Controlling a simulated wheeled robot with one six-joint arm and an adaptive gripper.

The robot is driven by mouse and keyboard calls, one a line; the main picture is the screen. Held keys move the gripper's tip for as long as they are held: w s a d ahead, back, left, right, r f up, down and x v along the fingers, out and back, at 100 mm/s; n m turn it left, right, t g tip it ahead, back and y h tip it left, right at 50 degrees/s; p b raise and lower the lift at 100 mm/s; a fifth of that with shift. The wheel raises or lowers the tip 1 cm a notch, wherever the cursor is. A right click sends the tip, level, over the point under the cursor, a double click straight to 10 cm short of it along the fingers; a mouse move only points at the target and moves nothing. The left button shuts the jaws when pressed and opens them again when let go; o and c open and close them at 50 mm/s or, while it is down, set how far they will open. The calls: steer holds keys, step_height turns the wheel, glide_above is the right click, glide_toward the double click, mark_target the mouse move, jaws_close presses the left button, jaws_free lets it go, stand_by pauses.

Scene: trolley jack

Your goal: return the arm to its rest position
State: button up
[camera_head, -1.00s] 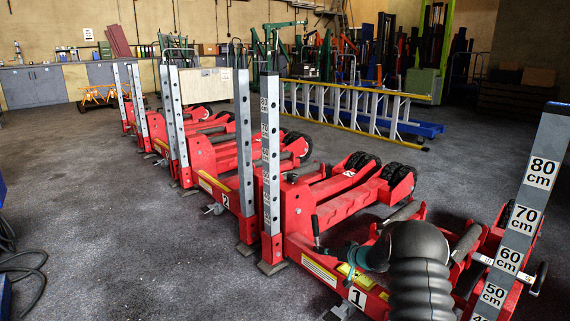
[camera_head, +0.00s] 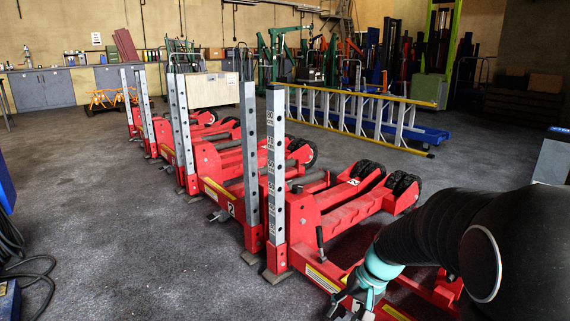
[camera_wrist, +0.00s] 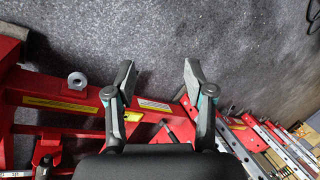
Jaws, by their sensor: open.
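My arm (camera_head: 425,240), black and sleeved with a teal wrist, reaches in from the right in the head view. My gripper (camera_head: 352,300) is low near the bottom edge, in front of the nearest red trolley jack (camera_head: 320,225). In the wrist view, my gripper (camera_wrist: 158,70) has its two fingers spread wide with nothing between them. Dark floor shows between the fingertips, and red jack frame (camera_wrist: 60,100) lies behind the fingers. Whether the gripper touches the jack cannot be told. Part of the nearest jack is hidden behind my arm.
Several red jacks with upright grey posts (camera_head: 250,170) stand in a row going back left. A yellow-edged ladder (camera_head: 350,115) lies on its side behind them. A grey post (camera_head: 552,157) is at the far right. Dark cables (camera_head: 30,275) lie at left. The left floor is mostly clear.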

steer(key=s+d+r+n+t+h+p, duration=0.2)
steer(key=s+r+t+h+p, duration=0.2)
steer(key=s+r, duration=1.5)
steer(key=shift+s+r+n+t+p, duration=0.3)
steer(key=shift+s+r+p, duration=0.1)
steer(key=shift+p, duration=0.75)
steer(key=shift+c, duration=0.3)
